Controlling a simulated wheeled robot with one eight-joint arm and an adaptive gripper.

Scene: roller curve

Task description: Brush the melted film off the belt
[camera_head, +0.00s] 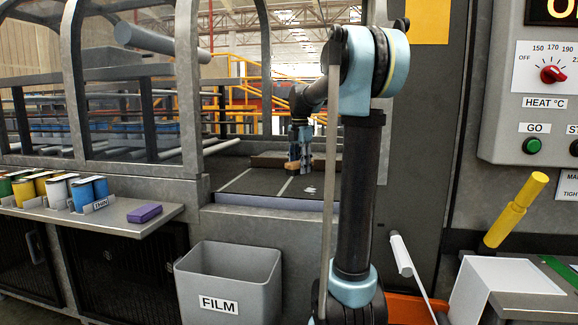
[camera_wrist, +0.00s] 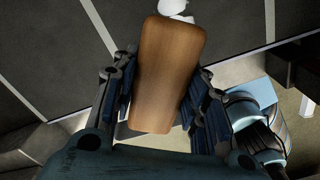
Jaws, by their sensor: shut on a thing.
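My gripper (camera_head: 299,160) is low over the dark belt (camera_head: 255,182), behind my arm's near links. It is shut on a wooden-backed brush (camera_wrist: 165,75), one finger along each side of the wood. The brush shows small and partly covered in the head view (camera_head: 291,165); its bristles cannot be made out. A small white patch of melted film (camera_head: 311,190) lies on the belt, nearer the front edge than the brush. In the wrist view, white film (camera_wrist: 173,8) shows just past the brush's far end, partly cut off by the frame.
Metal guard frames (camera_head: 75,90) arch over the machine at left. A grey FILM bin (camera_head: 228,285) stands below the belt. A control panel (camera_head: 540,110) and a yellow handle (camera_head: 515,210) are at right.

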